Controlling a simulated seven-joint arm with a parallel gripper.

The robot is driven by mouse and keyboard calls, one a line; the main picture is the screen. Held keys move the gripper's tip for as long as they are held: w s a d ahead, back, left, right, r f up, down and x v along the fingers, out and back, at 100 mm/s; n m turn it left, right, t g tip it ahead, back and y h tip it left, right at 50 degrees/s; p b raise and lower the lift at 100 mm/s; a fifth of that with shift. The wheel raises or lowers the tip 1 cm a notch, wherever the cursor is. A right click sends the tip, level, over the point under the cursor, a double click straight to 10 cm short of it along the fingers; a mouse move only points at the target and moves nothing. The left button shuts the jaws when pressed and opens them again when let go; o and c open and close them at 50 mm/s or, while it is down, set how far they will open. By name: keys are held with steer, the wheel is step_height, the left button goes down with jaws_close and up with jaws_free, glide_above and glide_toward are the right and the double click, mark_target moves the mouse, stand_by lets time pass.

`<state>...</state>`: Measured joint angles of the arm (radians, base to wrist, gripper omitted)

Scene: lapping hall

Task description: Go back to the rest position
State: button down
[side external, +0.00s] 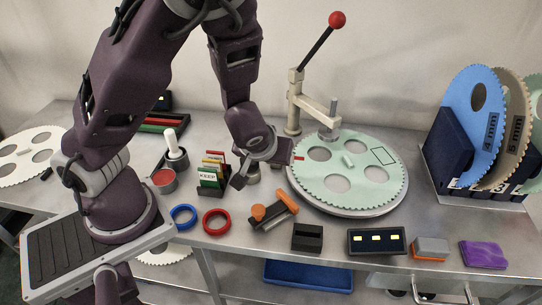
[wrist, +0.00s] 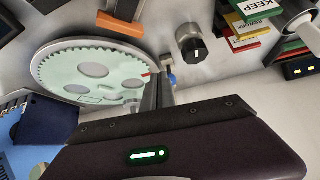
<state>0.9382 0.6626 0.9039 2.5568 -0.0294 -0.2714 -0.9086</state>
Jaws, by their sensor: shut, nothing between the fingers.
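My gripper (side external: 239,181) is low over the bench in the side external view, between the card rack (side external: 212,172) and the mint-green toothed disc (side external: 340,170). Its fingers also show at the centre of the wrist view (wrist: 160,82), close together and with nothing held. The hand is tilted, and my arm reaches over from the left. In the wrist view the disc lies to the left of the fingers and a dark-topped knob (wrist: 190,46) stands up and to the right. Whether the fingertips touch anything is hard to tell.
A lever press (side external: 294,100) with a red ball stands behind the disc. An orange-handled tool (side external: 274,210), a red ring (side external: 216,222) and a blue ring (side external: 183,217) lie in front. A white-handled pot (side external: 176,156) is at left. A rack (side external: 446,150) of upright discs is at right.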

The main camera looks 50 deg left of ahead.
steer(key=shift+r, duration=0.1)
steer(key=s+d+r+m+h, duration=0.2)
steer(key=s+r+m, duration=0.2)
steer(key=s+r, duration=0.5)
steer(key=s+d+r+m+h, duration=0.1)
steer(key=s+r+m+h, duration=0.1)
steer(key=s+r, duration=0.7)
step_height(320, 180, up, 2)
steer(key=shift+d+r+m+h, duration=0.1)
steer(key=shift+d+m+h, duration=0.3)
steer(key=shift+m, duration=0.5)
